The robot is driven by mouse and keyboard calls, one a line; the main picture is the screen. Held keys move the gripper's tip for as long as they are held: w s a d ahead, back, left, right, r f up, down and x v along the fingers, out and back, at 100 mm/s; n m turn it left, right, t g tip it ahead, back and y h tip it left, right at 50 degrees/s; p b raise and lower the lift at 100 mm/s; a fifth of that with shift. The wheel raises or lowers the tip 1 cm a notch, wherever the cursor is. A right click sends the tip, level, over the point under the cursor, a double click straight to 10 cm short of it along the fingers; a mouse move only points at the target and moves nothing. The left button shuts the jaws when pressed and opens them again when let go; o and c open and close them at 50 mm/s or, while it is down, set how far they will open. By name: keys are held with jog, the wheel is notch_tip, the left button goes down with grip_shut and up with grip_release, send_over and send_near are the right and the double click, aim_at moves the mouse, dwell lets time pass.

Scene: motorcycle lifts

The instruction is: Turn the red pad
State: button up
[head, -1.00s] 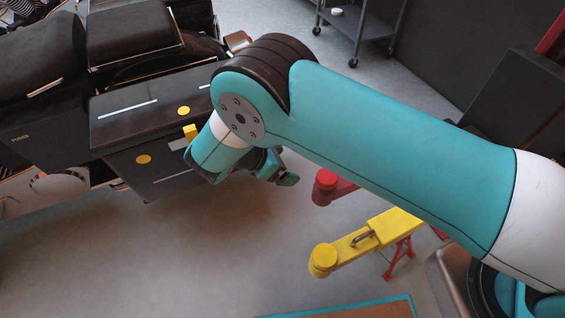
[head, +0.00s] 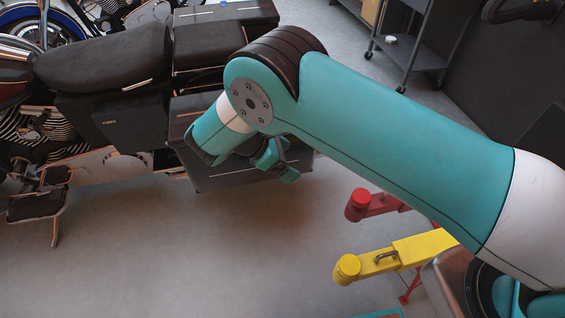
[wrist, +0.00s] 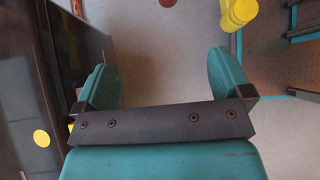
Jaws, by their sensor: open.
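The red pad (head: 360,197) is a short round cap on the end of a red arm (head: 388,205), right of centre in the head view. In the wrist view the red pad (wrist: 167,2) shows only as a sliver at the top edge. My gripper (head: 283,160) is beside the motorcycle's dark side case, up and left of the red pad and apart from it. In the wrist view my gripper (wrist: 166,80) has its two teal fingers spread wide, with only grey floor between them.
A yellow pad (head: 347,268) on a yellow arm (head: 385,260) stands just below the red one. A black motorcycle (head: 110,70) with side cases (head: 235,180) fills the upper left. A dark cart (head: 415,50) stands at the back. The floor at lower left is clear.

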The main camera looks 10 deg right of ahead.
jog(key=shift+a+r, duration=0.15)
dwell(0.3)
jog(key=m+y+b, duration=0.9)
jog(key=m+b, duration=0.3)
jog(key=m, duration=0.7)
send_over(362, 195)
notch_tip(362, 195, down, 7)
jog(key=shift+g, duration=0.3)
notch_tip(362, 195, down, 17)
jog(key=b, duration=0.4)
jog(key=shift+c, duration=0.3)
